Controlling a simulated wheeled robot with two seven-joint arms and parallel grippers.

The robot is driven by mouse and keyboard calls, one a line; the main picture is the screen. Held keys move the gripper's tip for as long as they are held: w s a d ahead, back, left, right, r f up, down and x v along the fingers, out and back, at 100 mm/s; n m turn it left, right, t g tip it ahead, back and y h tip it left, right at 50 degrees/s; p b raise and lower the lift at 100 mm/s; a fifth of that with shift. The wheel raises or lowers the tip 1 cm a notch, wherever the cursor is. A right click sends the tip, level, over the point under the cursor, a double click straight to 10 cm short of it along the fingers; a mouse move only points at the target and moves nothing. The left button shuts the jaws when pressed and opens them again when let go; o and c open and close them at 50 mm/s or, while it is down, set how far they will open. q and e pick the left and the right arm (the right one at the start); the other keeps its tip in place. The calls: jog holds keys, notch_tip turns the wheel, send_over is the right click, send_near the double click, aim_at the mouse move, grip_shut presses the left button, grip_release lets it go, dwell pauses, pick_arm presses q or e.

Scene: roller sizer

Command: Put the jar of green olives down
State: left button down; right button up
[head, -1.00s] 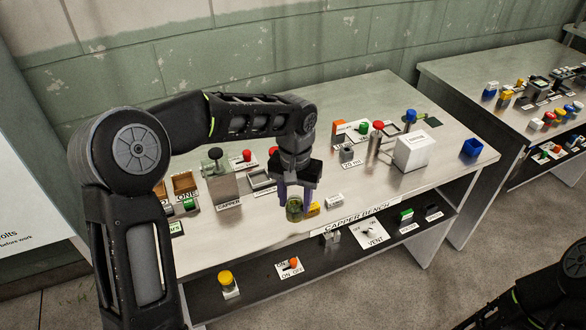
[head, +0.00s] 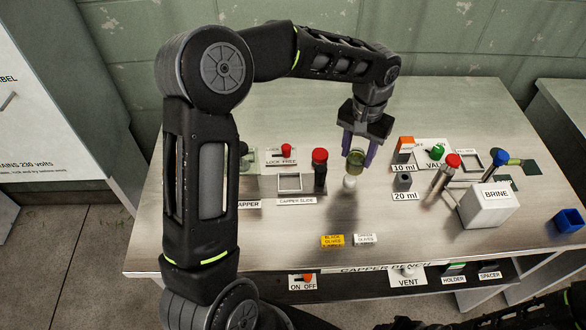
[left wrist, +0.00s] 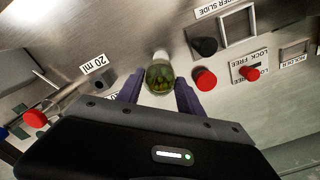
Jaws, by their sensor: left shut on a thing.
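The jar of green olives (head: 355,160) is a small clear jar with green contents. My left gripper (head: 357,157) is shut on it, with a purple finger on each side, over the middle of the bench. The jar also shows in the left wrist view (left wrist: 160,77), between the fingers (left wrist: 159,90). A small white rounded thing (head: 349,182) shows just below the jar; I cannot tell whether they touch. Yellow "black olives" (head: 332,241) and white "green olives" (head: 365,239) labels lie near the bench front. Dark parts of my right arm show at the lower right edge.
A red-topped black post (head: 320,170) and the capper slide frame (head: 289,183) stand left of the jar. The 20 ml block (head: 403,182), orange-topped block (head: 404,149) and brine box (head: 488,205) stand right. The bench (head: 300,225) is clear between the jar and labels.

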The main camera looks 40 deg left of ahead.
pick_arm(q)
jog(key=shift+s+r, duration=0.1)
jog(key=shift+a, duration=0.2)
jog(key=s+a+r+m+b, duration=0.4)
jog(key=s+a+r+m, duration=0.2)
jog(key=s+a, duration=0.4)
jog(key=shift+s+a+b, duration=0.2)
jog(key=shift+a+b, duration=0.15)
jog(key=shift+a, duration=0.65)
jog(key=shift+f, duration=0.1)
jog(key=shift+f, duration=2.5)
